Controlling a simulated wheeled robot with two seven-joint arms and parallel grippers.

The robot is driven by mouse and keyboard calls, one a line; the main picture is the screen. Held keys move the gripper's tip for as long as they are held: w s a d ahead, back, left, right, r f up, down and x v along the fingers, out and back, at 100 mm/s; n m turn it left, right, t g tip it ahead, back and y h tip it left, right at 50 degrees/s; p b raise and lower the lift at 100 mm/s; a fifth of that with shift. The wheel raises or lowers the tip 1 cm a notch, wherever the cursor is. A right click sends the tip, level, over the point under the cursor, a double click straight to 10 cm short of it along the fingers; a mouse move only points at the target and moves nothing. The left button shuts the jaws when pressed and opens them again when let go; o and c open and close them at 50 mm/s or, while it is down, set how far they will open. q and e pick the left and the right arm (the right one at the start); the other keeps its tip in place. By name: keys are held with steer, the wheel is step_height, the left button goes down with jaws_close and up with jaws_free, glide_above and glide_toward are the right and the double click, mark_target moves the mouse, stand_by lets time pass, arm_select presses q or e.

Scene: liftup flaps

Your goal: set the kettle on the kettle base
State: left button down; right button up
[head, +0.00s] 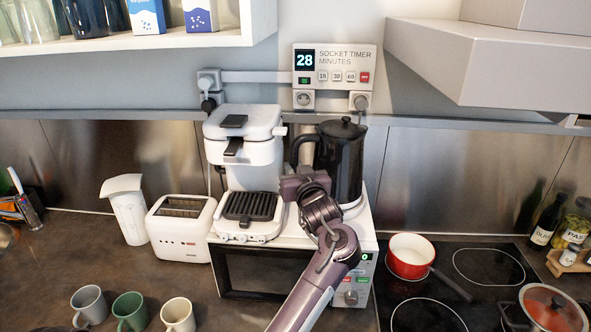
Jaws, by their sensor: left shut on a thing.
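The black kettle (342,165) stands upright over the right part of the microwave's top, to the right of the white coffee machine. Its lid is on and its handle (296,150) points left. My left gripper (297,183) is at the lower end of the handle, shut on the kettle; its fingertips are mostly hidden by my own wrist. A pale rim, apparently the kettle base (354,207), shows just under the kettle's right bottom edge. My arm covers the rest, so I cannot tell whether the kettle rests fully on it. My right gripper is not in view.
The coffee machine (243,150) stands close left of the kettle, on the white microwave (265,270). A socket timer (335,66) reading 28 is on the wall behind. A toaster (181,228) is left; a red pot (410,254) is on the hob at right.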

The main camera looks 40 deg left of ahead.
arm_select(q)
steer(key=shift+f+b, duration=0.35)
steer(key=shift+f, duration=0.05)
stand_by(0.4)
steer(key=c, duration=1.6)
jaws_free()
steer(key=p+v, duration=0.2)
steer(key=v, duration=0.3)
steer(key=p+v, duration=0.2)
steer(key=v, duration=0.4)
steer(key=shift+s+d+f, duration=0.1)
steer(key=shift+d+f, duration=0.05)
steer(key=shift+f, duration=0.05)
steer(key=shift+f, duration=0.1)
